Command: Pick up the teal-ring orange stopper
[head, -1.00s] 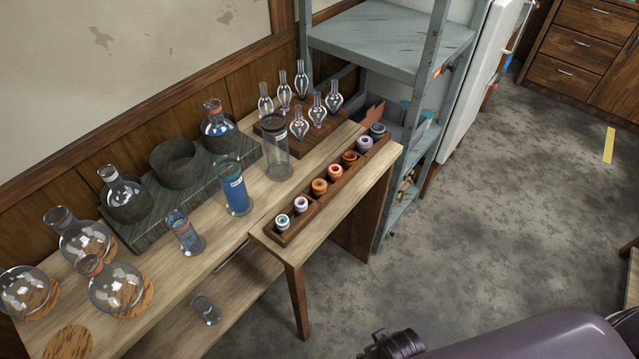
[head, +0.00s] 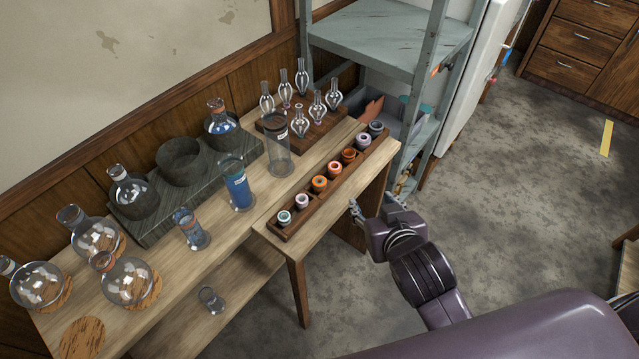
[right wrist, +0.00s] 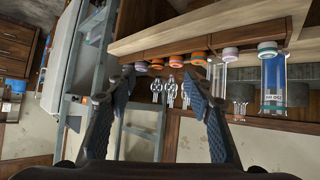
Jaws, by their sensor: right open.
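Several stoppers stand in a row in a wooden rack (head: 275,237) on the bench's right part. Three are orange; the orange stopper third from the near end (head: 319,184) seems to carry the teal ring, though it is too small to be sure. My right gripper (head: 355,208) is open and empty, just right of the rack and apart from it. In the right wrist view its spread fingers (right wrist: 160,82) face the rack, with orange stoppers (right wrist: 199,57) near and beyond the fingertips. My left gripper is out of view.
Lamp-shaped glasses (head: 300,122) stand on a block behind the rack. A glass cylinder (head: 279,155), a blue-filled cylinder (head: 240,192) and round flasks (head: 130,280) stand to the left. A grey shelf (head: 390,35) rises behind.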

